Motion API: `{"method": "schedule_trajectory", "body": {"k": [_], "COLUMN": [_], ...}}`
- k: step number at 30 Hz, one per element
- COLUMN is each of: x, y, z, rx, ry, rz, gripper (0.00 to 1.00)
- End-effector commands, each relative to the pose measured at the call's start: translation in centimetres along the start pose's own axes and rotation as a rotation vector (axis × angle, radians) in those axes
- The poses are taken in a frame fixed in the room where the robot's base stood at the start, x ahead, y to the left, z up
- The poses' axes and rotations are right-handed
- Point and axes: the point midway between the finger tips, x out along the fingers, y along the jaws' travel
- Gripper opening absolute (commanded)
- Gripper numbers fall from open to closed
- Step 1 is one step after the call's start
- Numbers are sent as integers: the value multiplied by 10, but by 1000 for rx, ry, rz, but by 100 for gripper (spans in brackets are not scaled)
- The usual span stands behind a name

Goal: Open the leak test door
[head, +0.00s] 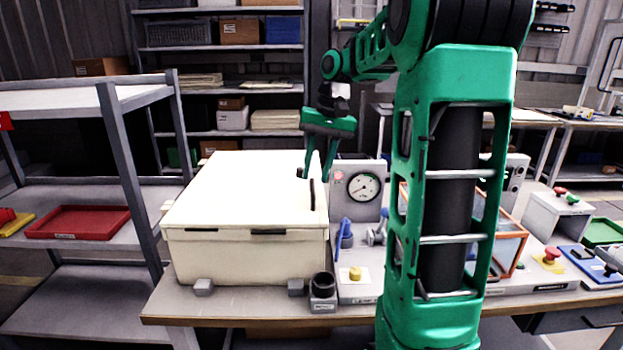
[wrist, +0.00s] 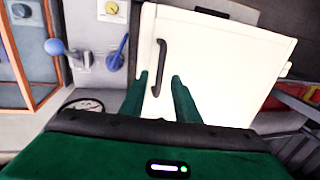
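A cream box (head: 230,251), apparently the leak test chamber, stands on the bench with its top panel closed. A dark bar handle (head: 312,195) lies along the panel's right side; it also shows in the wrist view (wrist: 162,60). My gripper (head: 318,172) is over the right rear of this panel, pointing down. In the wrist view its two green fingers (wrist: 160,76) are apart, with the handle's near end showing between them. The fingers are not closed on it. I cannot tell how high the tips are above the panel.
A pressure gauge (head: 364,187) stands right of the box, near a blue lever (head: 345,233) and a yellow knob (head: 355,273). A shelf rack with a red tray (head: 80,222) is at left.

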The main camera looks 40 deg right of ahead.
Motion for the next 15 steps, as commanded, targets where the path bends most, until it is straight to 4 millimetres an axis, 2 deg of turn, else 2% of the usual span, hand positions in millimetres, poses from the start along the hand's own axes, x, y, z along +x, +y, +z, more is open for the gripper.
{"method": "schedule_trajectory", "body": {"k": [6,15], "x": [19,22], "y": [0,0], "z": [0,0], "rx": [0,0], "ry": [-1,0], "rz": [0,0], "gripper": [29,29]}}
